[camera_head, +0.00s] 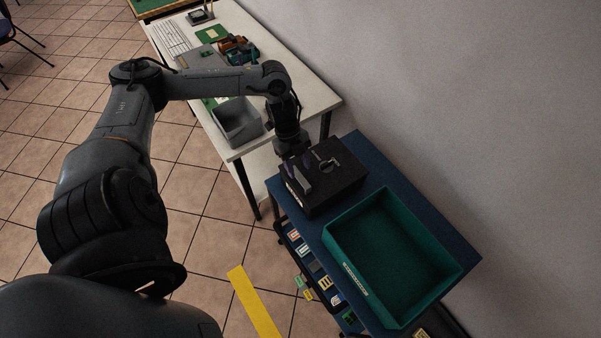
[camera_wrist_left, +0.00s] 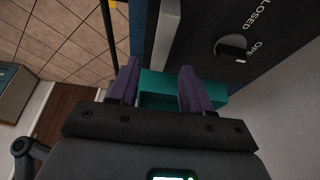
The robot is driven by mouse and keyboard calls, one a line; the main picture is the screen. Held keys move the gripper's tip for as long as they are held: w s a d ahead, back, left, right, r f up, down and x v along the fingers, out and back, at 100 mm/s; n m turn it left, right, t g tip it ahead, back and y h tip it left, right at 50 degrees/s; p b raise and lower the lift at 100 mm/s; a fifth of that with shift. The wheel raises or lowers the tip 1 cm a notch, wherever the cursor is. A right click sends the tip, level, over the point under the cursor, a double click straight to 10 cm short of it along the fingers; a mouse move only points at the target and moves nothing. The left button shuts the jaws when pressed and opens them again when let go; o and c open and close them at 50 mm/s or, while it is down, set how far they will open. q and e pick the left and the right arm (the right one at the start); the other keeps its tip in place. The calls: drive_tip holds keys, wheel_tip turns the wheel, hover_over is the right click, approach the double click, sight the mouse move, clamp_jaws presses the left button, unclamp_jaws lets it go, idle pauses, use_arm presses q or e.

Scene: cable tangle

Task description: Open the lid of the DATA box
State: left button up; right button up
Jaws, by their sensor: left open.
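A black box (camera_head: 325,180) sits on the blue table, and its label is too small to read. In the left wrist view its black top (camera_wrist_left: 198,40) carries the words CLOSED and OPEN beside a round latch (camera_wrist_left: 232,46). A light grey bar-like handle (camera_wrist_left: 166,30) stands on the lid. The lid looks shut. My left gripper (camera_head: 299,167) is over the box's near-left part. In the left wrist view its two purple fingers (camera_wrist_left: 160,72) are apart with nothing seen held between them, and the handle lies just past the fingertips. My right gripper is not in view.
An empty teal tray (camera_head: 437,238) stands beside the box on the blue table (camera_head: 446,232). A white desk (camera_head: 312,88) behind holds a grey bin (camera_head: 238,122) and several parts. Small coloured cards hang along the blue table's left side. A wall rises at the right.

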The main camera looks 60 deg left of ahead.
sight(302, 180)
use_arm(q)
drive_tip(key=shift+x, duration=1.7)
clamp_jaws()
